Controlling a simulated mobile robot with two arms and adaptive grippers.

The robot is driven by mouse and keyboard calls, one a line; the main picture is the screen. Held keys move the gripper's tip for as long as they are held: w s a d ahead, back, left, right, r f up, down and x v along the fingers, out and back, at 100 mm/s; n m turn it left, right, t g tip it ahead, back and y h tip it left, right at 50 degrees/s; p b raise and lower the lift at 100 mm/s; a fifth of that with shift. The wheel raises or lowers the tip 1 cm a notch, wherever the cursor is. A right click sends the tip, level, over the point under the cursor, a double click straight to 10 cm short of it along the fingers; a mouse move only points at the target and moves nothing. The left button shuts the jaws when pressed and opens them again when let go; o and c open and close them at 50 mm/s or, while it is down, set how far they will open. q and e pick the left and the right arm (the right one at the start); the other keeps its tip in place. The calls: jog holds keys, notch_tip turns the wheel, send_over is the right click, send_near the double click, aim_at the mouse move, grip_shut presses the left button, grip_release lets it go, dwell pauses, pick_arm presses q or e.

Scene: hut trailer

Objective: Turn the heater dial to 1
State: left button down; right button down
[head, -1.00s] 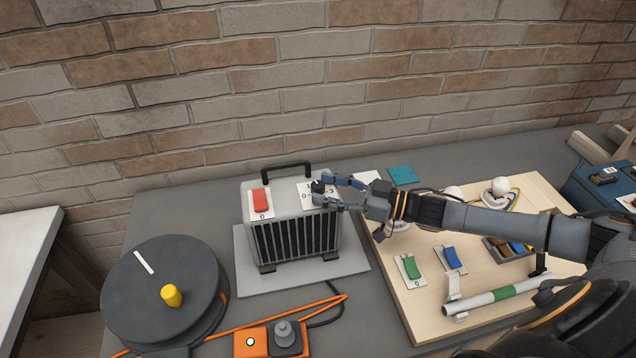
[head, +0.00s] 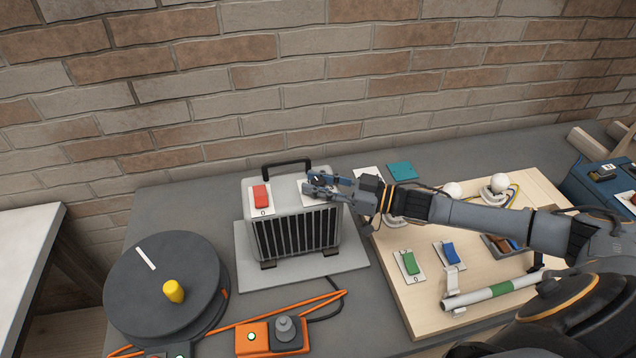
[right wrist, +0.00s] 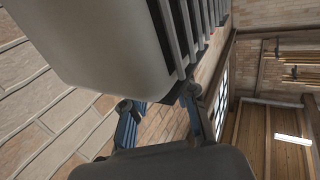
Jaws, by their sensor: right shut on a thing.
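The grey heater (head: 292,225) stands on a pale slab on the bench, with a red rocker switch (head: 261,196) at its top left and a black handle behind. The white dial plate (head: 318,202) is at its top right. My right gripper (head: 311,185) reaches in from the right over this plate and is shut on the heater dial. The fingers hide most of the dial and its numbers, so its setting cannot be read. The right wrist view shows the heater's side (right wrist: 100,40) close up and my fingers, but not the dial. My left gripper is not in view.
A black cable reel (head: 165,285) with a yellow knob stands at left. An orange socket box (head: 252,338) and cable lie in front. A wooden board (head: 430,300) with green and blue switches and bulbs is at right, under my right arm. A brick wall is behind.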

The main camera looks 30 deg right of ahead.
jog(key=shift+w+n+g+y+b, duration=0.1)
jog(key=shift+n+g+y+b, duration=0.6)
jog(key=shift+g+b, duration=0.35)
jog(key=shift+n+g+y+b, duration=0.55)
jog(key=shift+n+g+y, duration=0.25)
jog(key=shift+n+g, duration=0.15)
jog(key=c, duration=1)
grip_release()
jog(key=shift+s+d, duration=0.3)
jog(key=shift+d, duration=0.15)
jog(key=v, duration=1.1)
jog(key=shift+r, duration=0.1)
